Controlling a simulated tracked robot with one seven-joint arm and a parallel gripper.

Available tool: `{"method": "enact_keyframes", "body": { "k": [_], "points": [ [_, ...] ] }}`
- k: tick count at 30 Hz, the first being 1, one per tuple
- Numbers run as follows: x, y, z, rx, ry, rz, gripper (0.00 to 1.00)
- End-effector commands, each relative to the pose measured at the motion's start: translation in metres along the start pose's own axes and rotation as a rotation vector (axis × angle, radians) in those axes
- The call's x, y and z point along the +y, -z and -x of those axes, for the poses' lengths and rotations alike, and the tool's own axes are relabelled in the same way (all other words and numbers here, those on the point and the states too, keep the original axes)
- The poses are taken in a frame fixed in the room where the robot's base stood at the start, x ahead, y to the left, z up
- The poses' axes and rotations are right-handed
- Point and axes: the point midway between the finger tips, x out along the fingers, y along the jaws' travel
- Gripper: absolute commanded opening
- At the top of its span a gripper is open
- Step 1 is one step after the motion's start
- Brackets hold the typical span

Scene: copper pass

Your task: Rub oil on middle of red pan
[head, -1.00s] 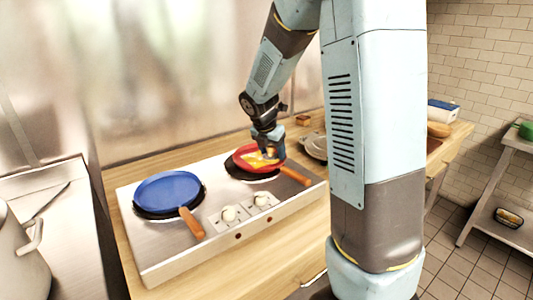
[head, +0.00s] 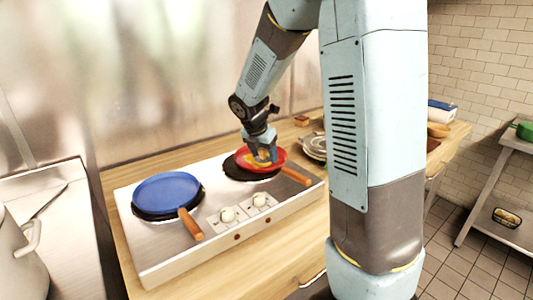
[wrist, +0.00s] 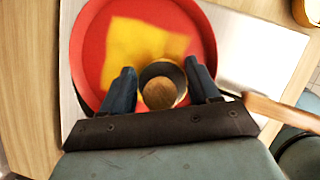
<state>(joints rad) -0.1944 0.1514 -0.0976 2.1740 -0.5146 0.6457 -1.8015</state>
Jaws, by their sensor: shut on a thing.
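The red pan (head: 279,155) sits on the right burner of the metal cooktop, its wooden handle pointing to the lower right. A yellow oil patch (wrist: 140,40) covers much of its middle in the wrist view. My gripper (head: 262,158) is over the pan, pointing down. In the wrist view my gripper (wrist: 160,88) is shut on a tool with a round brown wooden top (wrist: 158,93), held at the near side of the yellow patch. The tool's lower end is hidden, so I cannot tell whether it touches the pan.
A blue pan (head: 167,190) sits on the left burner of the cooktop (head: 155,250), with two white knobs between the burners. A stack of plates (head: 314,147) is right of the cooktop. A large pot (head: 22,262) stands at the far left.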

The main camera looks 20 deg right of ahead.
Motion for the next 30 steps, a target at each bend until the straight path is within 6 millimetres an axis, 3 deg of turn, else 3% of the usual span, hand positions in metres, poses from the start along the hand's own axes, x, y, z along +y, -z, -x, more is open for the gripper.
{"method": "enact_keyframes", "body": {
  "k": [8, 30],
  "points": [
    [0.000, -0.001, 0.002, -0.001, -0.001, -0.001, 0.37],
    [0.000, -0.023, 0.053, -0.001, 0.000, -0.002, 0.37]
  ]
}}
